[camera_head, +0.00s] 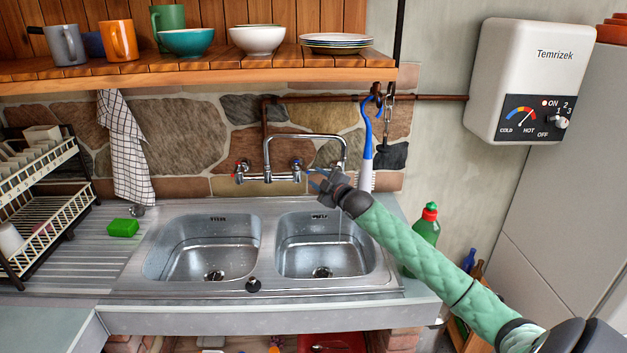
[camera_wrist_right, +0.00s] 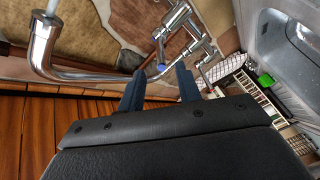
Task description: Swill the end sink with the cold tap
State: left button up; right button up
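The double sink has a left basin (camera_head: 207,250) and a right basin (camera_head: 322,247), both wet inside. The swivel spout (camera_head: 306,137) reaches over the right basin; its outlet is partly hidden by my gripper. The red-marked tap (camera_head: 242,168) is left of the spout, and the blue-marked tap (camera_head: 297,166) is right of it. My right gripper (camera_head: 318,181) is open near the blue-marked tap. In the right wrist view its fingers (camera_wrist_right: 159,84) are apart, with the blue tap end (camera_wrist_right: 161,68) beyond the gap. I cannot tell whether they touch. My left gripper is out of view.
A blue-handled brush (camera_head: 367,150) hangs right of the spout. A green bottle (camera_head: 428,226) stands by the sink's right edge, beside my forearm. Green soap (camera_head: 122,228) and a dish rack (camera_head: 38,205) are left. A shelf with crockery (camera_head: 190,66) overhangs the taps.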

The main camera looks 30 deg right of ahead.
jog(key=shift+s, duration=0.3)
jog(key=shift+c, duration=0.4)
